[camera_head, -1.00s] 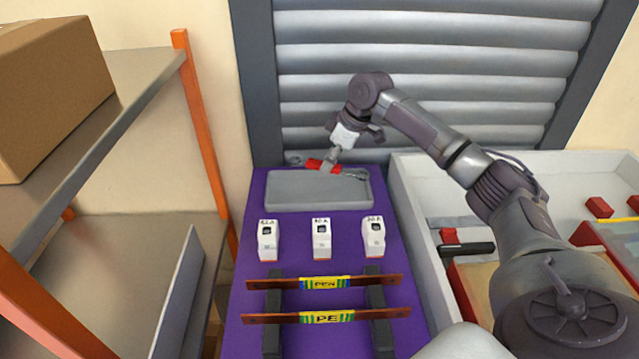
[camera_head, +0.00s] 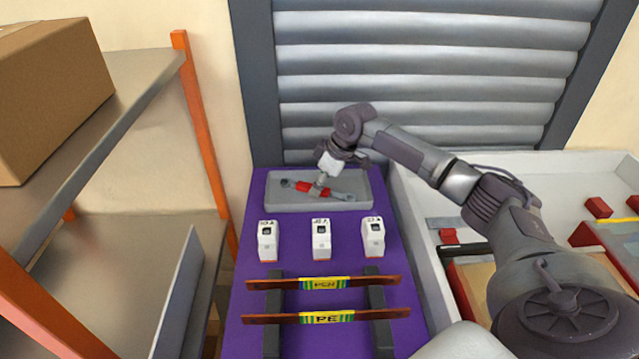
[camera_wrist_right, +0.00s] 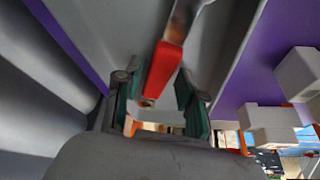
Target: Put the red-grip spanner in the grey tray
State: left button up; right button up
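The red-grip spanner (camera_head: 306,188) lies within the outline of the grey tray (camera_head: 285,204), slanting slightly down to the right. My right gripper (camera_head: 321,182) is over the tray, right at the red grip. In the right wrist view the spanner (camera_wrist_right: 163,70) shows between the two green-lined fingers of my right gripper (camera_wrist_right: 155,100). The fingers stand apart, with a visible gap beside the grip. The tray's grey surface (camera_wrist_right: 105,40) shows behind it. Whether the spanner rests fully on the tray floor is hard to tell. My left gripper is not in view.
Three white breakers (camera_head: 321,240) stand in a row in front of the tray on the purple surface (camera_head: 245,245). Two labelled busbars (camera_head: 325,283) lie nearer on dark supports. A light-walled bin (camera_head: 400,200) is at the right. A shelf (camera_head: 150,75) stands at the left.

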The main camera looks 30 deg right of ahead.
jog(key=shift+o, duration=0.4)
jog(key=shift+r, duration=0.1)
jog(key=v, duration=1.2)
